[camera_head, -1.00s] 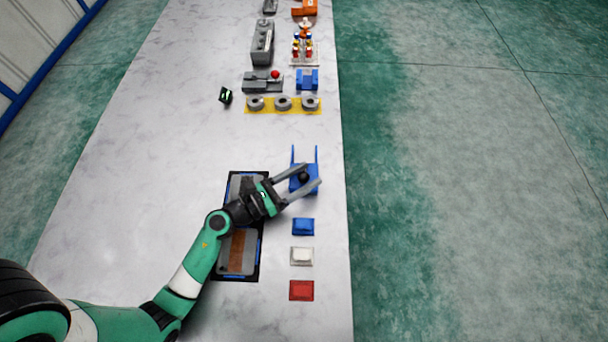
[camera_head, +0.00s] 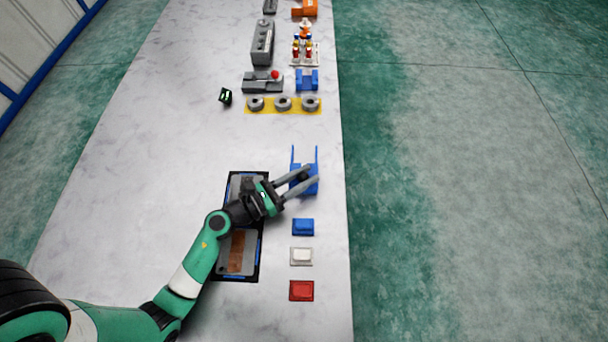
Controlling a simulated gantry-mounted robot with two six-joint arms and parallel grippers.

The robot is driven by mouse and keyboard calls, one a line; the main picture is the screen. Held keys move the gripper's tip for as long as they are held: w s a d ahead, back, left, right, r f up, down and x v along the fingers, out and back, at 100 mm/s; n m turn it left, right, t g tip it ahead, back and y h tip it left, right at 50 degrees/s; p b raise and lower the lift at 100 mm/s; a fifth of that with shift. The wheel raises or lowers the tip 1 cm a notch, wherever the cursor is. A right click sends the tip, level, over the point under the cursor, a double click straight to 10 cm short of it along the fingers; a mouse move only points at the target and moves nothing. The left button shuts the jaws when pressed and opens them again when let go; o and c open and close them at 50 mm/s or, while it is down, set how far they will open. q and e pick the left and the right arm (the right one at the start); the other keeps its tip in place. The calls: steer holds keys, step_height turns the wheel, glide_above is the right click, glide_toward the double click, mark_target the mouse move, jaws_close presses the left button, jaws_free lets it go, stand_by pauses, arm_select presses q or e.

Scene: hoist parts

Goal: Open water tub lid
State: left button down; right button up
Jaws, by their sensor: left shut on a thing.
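My left gripper (camera_head: 311,174) reaches in from the left, over the upper part of a black-framed tray (camera_head: 259,262). Its two grey fingers are shut on a small black knob (camera_head: 304,173) at a blue upright holder (camera_head: 304,155) with two thin prongs. The fingers hide part of the holder. The tray has blue along its edges and a grey panel (camera_head: 249,262) with a brown patch. My gripper and wrist hide its middle. I cannot tell for sure which part is the water tub lid. My right gripper is not in view.
Blue (camera_head: 303,227), white (camera_head: 302,256) and red (camera_head: 301,290) blocks line the table's right side below the holder. A yellow strip (camera_head: 269,110) with three grey rings lies farther up, and a small dark green object (camera_head: 225,96) left of it. The table's left side is clear.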

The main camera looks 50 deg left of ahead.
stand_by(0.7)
arm_select(q)
steer(key=w+a, duration=0.4)
steer(key=a, duration=0.1)
steer(key=shift+w+a, duration=0.15)
steer(key=shift+w, duration=0.15)
steer(key=c, duration=0.5)
jaws_free()
steer(key=shift+c, duration=0.2)
steer(key=s, duration=0.4)
steer(key=s+a+p, duration=0.1)
steer(key=s, duration=0.6)
steer(key=shift+s+a+p, duration=0.2)
steer(key=shift+s+p, duration=0.1)
